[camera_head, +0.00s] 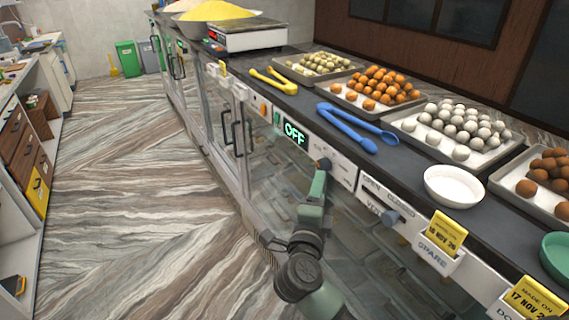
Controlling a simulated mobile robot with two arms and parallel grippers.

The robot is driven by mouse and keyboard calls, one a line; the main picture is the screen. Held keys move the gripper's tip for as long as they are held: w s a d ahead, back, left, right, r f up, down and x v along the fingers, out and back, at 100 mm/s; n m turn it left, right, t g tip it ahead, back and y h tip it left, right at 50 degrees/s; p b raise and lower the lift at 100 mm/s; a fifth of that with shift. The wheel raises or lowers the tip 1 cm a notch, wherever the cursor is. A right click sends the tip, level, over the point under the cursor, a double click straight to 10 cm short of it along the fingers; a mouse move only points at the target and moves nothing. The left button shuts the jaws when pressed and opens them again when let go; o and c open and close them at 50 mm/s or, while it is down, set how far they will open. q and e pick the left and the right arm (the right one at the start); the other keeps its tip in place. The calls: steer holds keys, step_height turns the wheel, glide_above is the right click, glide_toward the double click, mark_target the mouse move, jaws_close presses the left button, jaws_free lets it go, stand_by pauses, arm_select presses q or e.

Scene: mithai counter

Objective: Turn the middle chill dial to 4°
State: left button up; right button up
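The counter's front panel carries a lit display (295,134) that reads OFF in green. A dark round knob (325,163) sits on the panel just right of and below it. Another knob (390,217) is further right, beside a vent label. I cannot read a degree scale on either. One of my arms, probably the right, reaches up from the bottom centre, its end (317,186) close under the dark knob. Whether it touches the knob, and whether its fingers are open, I cannot tell. My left gripper is not in view.
Yellow tongs (273,81), blue tongs (347,128), a white bowl (454,187) and trays of round sweets, such as the orange ones (376,87), lie on the counter. A scale (240,37) stands at the far end. The aisle floor (130,190) at left is clear.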

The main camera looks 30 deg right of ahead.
mark_target(322, 169)
steer(key=x, duration=0.2)
steer(key=p+x, duration=0.1)
steer(key=x, duration=0.2)
steer(key=p+x, duration=0.1)
steer(key=x, duration=0.1)
steer(key=shift+w+r, duration=0.25)
steer(key=shift+c, duration=0.3)
